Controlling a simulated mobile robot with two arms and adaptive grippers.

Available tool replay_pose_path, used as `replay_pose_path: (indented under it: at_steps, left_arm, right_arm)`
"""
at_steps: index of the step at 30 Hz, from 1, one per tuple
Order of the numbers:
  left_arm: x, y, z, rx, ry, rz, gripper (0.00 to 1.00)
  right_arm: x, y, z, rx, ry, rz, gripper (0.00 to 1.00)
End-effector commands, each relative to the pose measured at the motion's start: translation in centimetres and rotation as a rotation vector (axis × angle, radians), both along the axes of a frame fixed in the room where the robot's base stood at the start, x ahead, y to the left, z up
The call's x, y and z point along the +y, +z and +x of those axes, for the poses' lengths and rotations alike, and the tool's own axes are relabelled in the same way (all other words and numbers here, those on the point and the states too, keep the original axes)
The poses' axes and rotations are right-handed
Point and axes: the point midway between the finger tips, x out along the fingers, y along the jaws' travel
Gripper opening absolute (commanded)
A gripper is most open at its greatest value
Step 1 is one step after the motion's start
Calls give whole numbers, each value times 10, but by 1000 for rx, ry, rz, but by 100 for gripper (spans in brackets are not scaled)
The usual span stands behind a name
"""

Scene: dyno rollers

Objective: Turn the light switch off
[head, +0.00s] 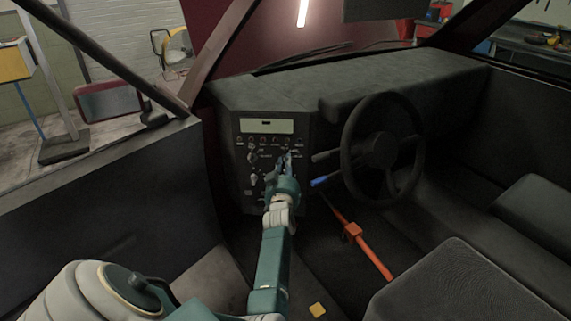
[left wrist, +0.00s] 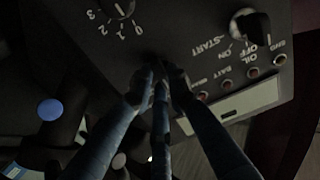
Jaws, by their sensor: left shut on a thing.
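The dashboard control panel (head: 240,150) stands left of the steering wheel in the head view. My left gripper (head: 286,158) is at the upper right part of this panel. In the left wrist view, my left gripper (left wrist: 160,75) has its fingers closed together around a small dark knob, mostly hidden by them. Another knob (left wrist: 120,8) with numbers is at the top edge. An ignition-type knob (left wrist: 252,28) marked OFF, ON and START is at the upper right.
The steering wheel (head: 382,148) and a blue-tipped lever (head: 320,181) are close on the right. The door (head: 100,200) bounds the left, and a seat (head: 465,285) is at the lower right.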

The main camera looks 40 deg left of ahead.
Motion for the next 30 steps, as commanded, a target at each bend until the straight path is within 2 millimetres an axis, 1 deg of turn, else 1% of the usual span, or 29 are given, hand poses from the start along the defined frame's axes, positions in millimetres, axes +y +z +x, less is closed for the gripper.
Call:
replay_pose_path:
  at_steps: [3,4,6,15,18,20,23,27,30]
  left_arm:
    - [1,0,0,-1,1,-3,0]
    - [1,0,0,0,1,-2,22]
    - [1,0,0,0,1,-2,35]
    - [0,0,0,0,0,-1,35]
    - [0,6,0,-1,0,-1,35]
    - [0,14,0,-4,1,0,35]
    - [1,32,0,-5,2,2,35]
    - [1,61,0,-7,2,1,35]
    - [1,78,0,-6,2,1,35]
  right_arm:
    - [0,0,0,0,0,0,0]
    - [0,0,-1,0,-1,0,0]
    - [1,0,-1,0,-1,1,0]
    - [4,0,-1,1,-3,4,0]
    - [3,0,-1,1,-2,3,0]
    - [3,0,-1,1,-2,3,0]
    - [2,0,-1,0,-2,3,0]
    - [2,0,0,-1,-2,2,0]
    - [2,0,0,-1,-1,2,0]
